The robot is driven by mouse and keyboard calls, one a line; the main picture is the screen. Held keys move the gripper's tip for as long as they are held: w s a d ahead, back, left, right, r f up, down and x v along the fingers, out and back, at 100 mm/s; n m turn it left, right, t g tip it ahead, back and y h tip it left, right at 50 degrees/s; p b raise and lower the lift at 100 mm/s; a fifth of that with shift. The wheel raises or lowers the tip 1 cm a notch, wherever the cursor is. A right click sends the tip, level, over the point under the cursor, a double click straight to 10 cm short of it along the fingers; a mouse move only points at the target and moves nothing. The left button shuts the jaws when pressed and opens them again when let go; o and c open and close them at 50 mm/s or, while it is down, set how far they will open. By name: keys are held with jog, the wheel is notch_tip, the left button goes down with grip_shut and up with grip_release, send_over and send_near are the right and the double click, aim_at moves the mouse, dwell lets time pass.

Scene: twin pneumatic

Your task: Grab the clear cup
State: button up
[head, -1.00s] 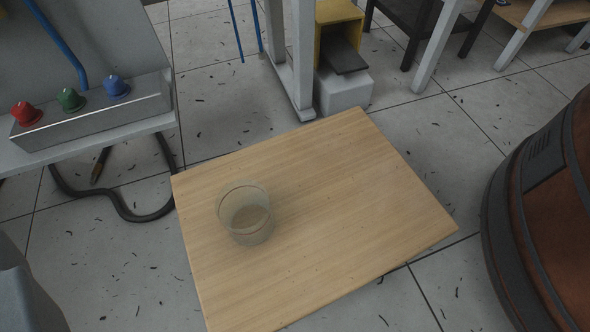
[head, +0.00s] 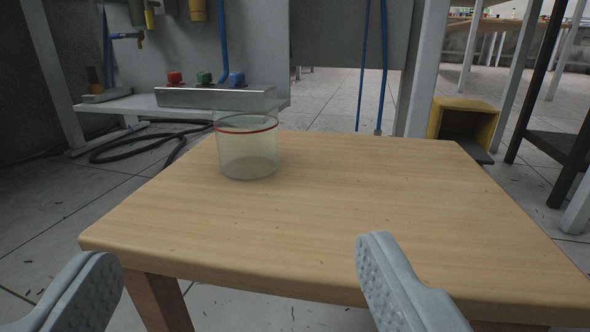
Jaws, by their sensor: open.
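The clear cup (head: 248,150) is a see-through cylinder with a red line near its rim. It stands upright near the far left edge of a wooden table (head: 330,215). My gripper (head: 235,275) is open and empty, with one grey finger at the lower left and one at the lower right. The fingers are in front of the cup and short of it, near the table's front edge. The cup lies between them in the picture, farther back.
Behind the table is a grey bench with a metal box (head: 215,96) bearing red, green and blue buttons. A black hose (head: 140,140) lies on the floor at left. A yellow box (head: 465,122) stands at back right. The tabletop is otherwise clear.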

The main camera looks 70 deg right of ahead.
send_near(245, 135)
jog(key=x, duration=0.5)
jog(key=shift+s+d+r, duration=0.1)
jog(key=shift+s+r, duration=0.05)
jog(key=shift+s, duration=0.15)
jog(key=shift+w+x, duration=0.15)
jog(key=shift+x, duration=1.3)
jog(key=shift+w+x, duration=0.15)
jog(key=shift+x, duration=1.3)
jog(key=shift+c, duration=0.4)
jog(key=c, duration=1)
